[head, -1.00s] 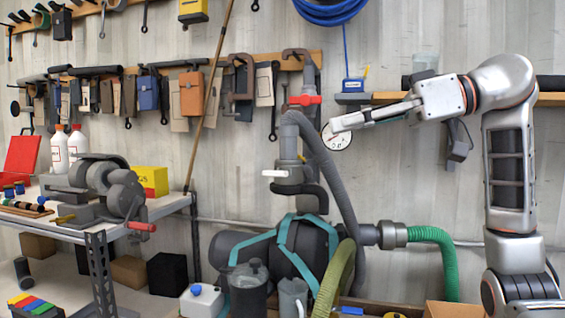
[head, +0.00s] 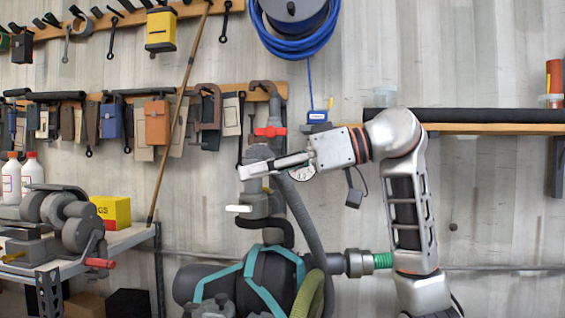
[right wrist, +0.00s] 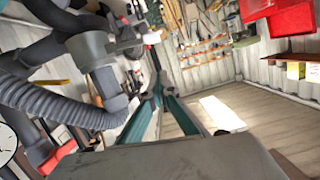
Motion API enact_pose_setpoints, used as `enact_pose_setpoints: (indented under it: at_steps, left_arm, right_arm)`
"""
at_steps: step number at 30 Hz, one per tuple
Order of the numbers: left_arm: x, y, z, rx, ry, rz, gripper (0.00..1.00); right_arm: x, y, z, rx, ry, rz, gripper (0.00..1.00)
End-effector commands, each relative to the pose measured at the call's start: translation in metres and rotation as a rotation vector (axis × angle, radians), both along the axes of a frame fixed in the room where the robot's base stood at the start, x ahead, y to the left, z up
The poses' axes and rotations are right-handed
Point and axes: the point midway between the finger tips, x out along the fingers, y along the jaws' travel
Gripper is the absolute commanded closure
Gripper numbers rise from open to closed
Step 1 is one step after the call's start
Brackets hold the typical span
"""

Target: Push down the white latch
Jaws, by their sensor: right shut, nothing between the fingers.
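The white latch (head: 238,208) is a short pale lever that sticks out to the left from the side of an upright grey pipe fitting (head: 263,204). It looks roughly level. My right gripper (head: 246,170) is shut and empty, with its fingertips in front of the upper part of the fitting. In the head view the fingertips are a little above the latch, with a visible gap. My left gripper is not in view.
A red valve handle (head: 270,131) sits on the pipe just above my gripper. A grey hose (head: 310,215) curves down beside the fitting to a teal-framed machine (head: 250,277). A metal bench (head: 125,240) stands at left.

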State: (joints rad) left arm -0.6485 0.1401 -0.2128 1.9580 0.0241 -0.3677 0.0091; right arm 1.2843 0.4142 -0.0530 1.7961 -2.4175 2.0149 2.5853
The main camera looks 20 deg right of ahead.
Motion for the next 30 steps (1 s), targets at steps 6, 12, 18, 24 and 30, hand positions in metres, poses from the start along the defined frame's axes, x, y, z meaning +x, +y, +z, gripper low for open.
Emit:
enact_pose_setpoints:
  at_steps: [6,12,18,24,30]
  left_arm:
    - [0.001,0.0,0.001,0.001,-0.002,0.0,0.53]
    - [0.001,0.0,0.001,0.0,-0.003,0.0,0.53]
    - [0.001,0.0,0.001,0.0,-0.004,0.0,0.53]
    - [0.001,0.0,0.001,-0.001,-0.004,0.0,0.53]
    - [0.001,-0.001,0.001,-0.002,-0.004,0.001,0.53]
  right_arm:
    - [-0.001,0.004,-0.03,0.0,0.001,0.0,1.0]
    - [-0.003,0.004,-0.04,0.0,0.0,0.0,1.0]
    - [-0.003,0.004,-0.041,0.0,0.0,0.0,1.0]
    - [-0.003,0.003,-0.041,-0.001,-0.002,0.0,1.0]
    - [-0.003,-0.003,-0.043,-0.019,-0.026,-0.002,1.0]
